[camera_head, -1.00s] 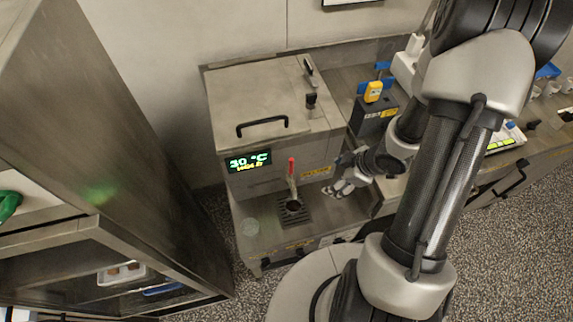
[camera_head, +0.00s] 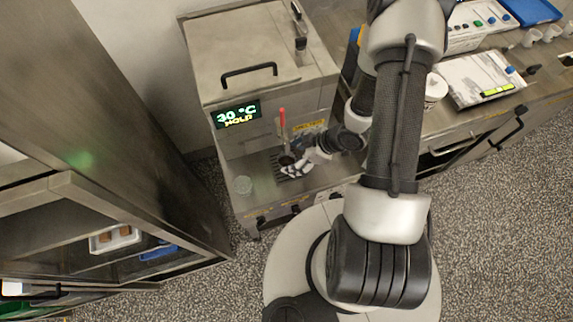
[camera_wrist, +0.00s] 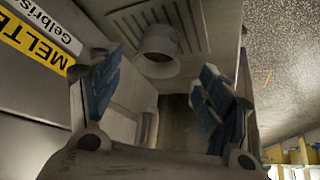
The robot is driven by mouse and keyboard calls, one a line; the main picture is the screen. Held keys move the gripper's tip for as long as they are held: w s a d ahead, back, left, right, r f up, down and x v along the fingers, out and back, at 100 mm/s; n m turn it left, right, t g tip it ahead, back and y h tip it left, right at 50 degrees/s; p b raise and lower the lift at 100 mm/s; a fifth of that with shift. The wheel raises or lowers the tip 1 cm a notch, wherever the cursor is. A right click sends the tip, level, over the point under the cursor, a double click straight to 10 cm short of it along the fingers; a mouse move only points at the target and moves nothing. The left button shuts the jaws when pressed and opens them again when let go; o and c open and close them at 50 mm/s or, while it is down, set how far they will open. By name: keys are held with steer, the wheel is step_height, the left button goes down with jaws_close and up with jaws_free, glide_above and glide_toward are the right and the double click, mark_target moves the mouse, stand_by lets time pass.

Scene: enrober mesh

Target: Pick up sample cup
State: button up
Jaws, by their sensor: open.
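The sample cup (camera_head: 286,160), with a dark inside, stands on the drip grate (camera_head: 282,173) under the red-handled tap (camera_head: 282,124) of the steel melter. In the wrist view the pale cup (camera_wrist: 157,44) is on the slotted grate, just beyond and between the blue-padded fingers. My gripper (camera_head: 297,165) is at the right of the cup, and partly covers the grate. The fingers (camera_wrist: 160,85) are spread with nothing between them. I cannot tell from these views whether a finger touches the cup.
The melter's (camera_head: 258,60) display reads 30 °C HOLD. A tall steel cabinet (camera_head: 130,120) stands on the left. The counter on the right holds a white tub (camera_head: 435,88) and a tray (camera_head: 485,78).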

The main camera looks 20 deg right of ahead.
mark_target(286, 160)
steer(key=shift+b+x, duration=1.3)
steer(key=shift+x, duration=1.45)
steer(key=shift+w+r, duration=0.1)
steer(key=shift+w, duration=0.1)
steer(key=shift+c, duration=0.2)
steer(key=c, duration=1.3)
steer(key=shift+r, duration=0.15)
